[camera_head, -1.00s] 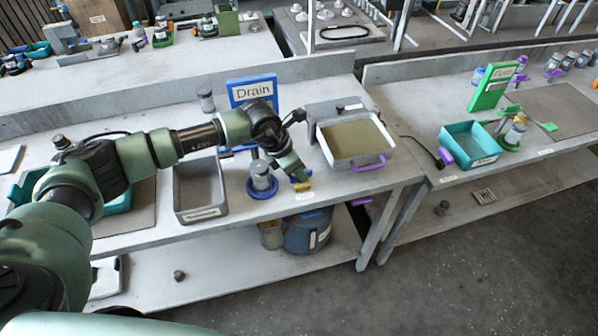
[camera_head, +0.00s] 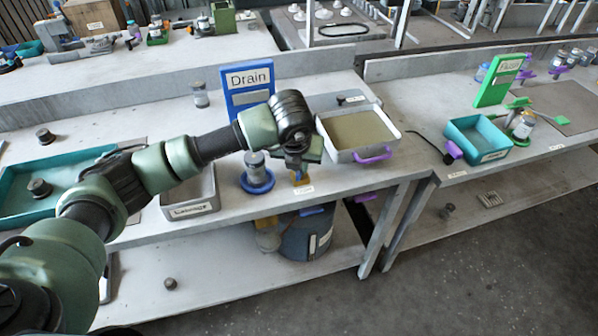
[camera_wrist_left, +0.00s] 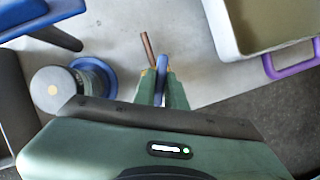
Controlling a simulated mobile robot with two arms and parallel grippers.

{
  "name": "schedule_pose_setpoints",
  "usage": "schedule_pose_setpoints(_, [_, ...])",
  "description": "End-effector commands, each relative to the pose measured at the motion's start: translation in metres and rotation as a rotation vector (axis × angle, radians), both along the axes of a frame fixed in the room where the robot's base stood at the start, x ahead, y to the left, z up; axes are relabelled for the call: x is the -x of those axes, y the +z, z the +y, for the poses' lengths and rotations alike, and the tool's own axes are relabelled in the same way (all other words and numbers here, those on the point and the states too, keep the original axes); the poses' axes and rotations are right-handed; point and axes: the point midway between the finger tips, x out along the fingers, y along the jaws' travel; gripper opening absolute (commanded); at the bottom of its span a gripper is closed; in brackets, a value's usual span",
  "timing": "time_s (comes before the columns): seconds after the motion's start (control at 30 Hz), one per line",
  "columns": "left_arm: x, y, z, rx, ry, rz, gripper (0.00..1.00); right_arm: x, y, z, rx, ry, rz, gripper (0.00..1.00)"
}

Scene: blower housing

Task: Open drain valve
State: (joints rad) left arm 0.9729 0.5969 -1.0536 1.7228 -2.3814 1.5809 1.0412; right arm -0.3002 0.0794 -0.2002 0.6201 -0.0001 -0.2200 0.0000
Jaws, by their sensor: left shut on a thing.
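My left gripper (camera_head: 298,168) points down at the front edge of the bench, just right of a grey canister on a blue round base (camera_head: 257,178). In the left wrist view its green fingers (camera_wrist_left: 162,78) are shut on a slim blue handle (camera_wrist_left: 161,68). A brown rod (camera_wrist_left: 147,48) sticks out beside the handle. In the head view a yellow part (camera_head: 301,181) shows just below the fingertips; the handle itself is hidden there. A blue sign reading "Drain" (camera_head: 248,78) stands behind the arm. My right gripper is not in view.
A pale tray (camera_head: 376,155) with a purple handle stands right of the gripper. A grey bin (camera_head: 190,208) lies to the left, partly behind my arm. A blue bucket (camera_head: 306,238) stands on the lower shelf. A teal bin (camera_head: 478,140) is on the right bench.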

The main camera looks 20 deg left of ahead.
Motion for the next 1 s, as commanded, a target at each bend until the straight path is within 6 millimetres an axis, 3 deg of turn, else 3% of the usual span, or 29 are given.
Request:
schedule_pose_setpoints(0.1, [-0.002, -0.002, -0.001, 0.002, 0.089, -0.005, 0.0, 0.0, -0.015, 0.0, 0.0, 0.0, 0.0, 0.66])
schedule_pose_setpoints(0.4, [-0.002, 0.0, -0.001, 0.001, 0.249, -0.004, 0.0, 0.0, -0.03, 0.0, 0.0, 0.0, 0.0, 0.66])
schedule_pose_setpoints(1.0, [-0.002, 0.002, -0.001, 0.001, 0.309, -0.003, 0.0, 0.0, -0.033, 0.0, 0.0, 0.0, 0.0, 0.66])
